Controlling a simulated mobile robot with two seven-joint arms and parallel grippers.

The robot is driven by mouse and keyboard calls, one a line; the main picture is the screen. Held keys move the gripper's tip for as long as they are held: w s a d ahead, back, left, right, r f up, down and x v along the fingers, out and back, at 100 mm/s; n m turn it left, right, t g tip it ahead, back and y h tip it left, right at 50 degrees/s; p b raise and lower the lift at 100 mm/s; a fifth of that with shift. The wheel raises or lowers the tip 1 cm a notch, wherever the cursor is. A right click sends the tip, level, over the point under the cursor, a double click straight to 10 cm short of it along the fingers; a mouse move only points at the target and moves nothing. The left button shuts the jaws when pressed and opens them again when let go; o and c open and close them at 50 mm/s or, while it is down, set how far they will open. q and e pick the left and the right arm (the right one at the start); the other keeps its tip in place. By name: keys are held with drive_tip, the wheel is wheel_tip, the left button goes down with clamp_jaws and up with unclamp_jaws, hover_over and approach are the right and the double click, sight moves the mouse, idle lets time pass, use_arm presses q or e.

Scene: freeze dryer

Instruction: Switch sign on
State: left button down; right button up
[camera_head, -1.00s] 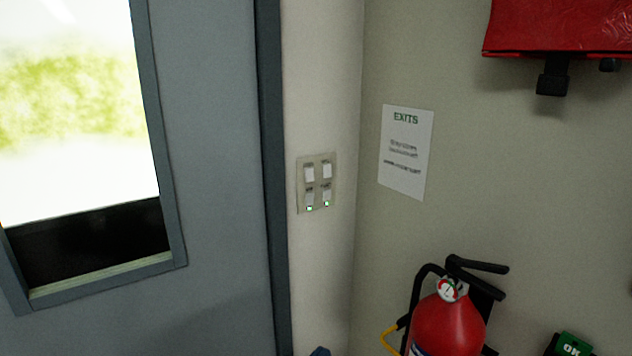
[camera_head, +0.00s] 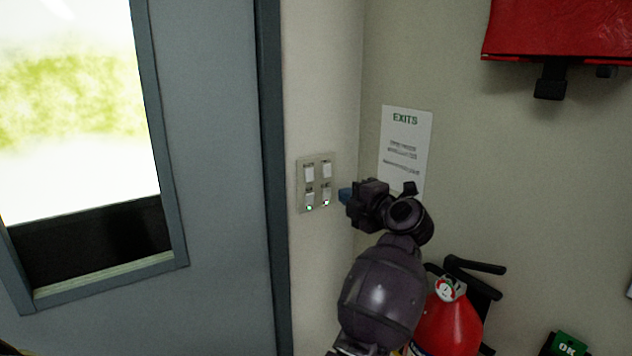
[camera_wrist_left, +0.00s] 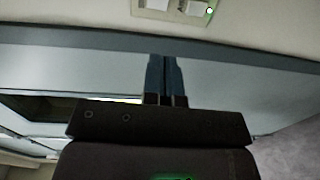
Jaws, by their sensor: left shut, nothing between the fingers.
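A switch panel (camera_head: 318,180) with several white rocker switches is on the narrow wall beside the door frame. Small lit dots show at its two lower switches. The labels are too small to read. My left gripper (camera_head: 345,195) is just right of the panel in the head view, with its blue fingertips pointing toward the lower right switch. In the left wrist view its fingers (camera_wrist_left: 166,75) are shut and empty, and part of the panel (camera_wrist_left: 172,14) shows at the top edge, apart from the fingertips. My right gripper is not in view.
A grey door (camera_head: 215,130) with a window is at left. An EXITS paper (camera_head: 403,145) hangs on the right wall. A red fire extinguisher (camera_head: 452,325) stands partly behind my left arm. A red bag (camera_head: 560,28) hangs at upper right.

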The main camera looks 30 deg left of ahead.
use_arm(q)
drive_tip(key=p, duration=0.2)
approach(311, 180)
drive_tip(key=shift+h, duration=0.4)
drive_tip(key=x, duration=0.3)
drive_tip(key=r+x, duration=0.1)
drive_tip(key=x, duration=0.1)
drive_tip(key=shift+a, duration=0.45)
drive_tip(key=shift+x, duration=0.9)
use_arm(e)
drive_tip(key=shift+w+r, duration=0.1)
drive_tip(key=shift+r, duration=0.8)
use_arm(q)
drive_tip(key=shift+f, duration=0.1)
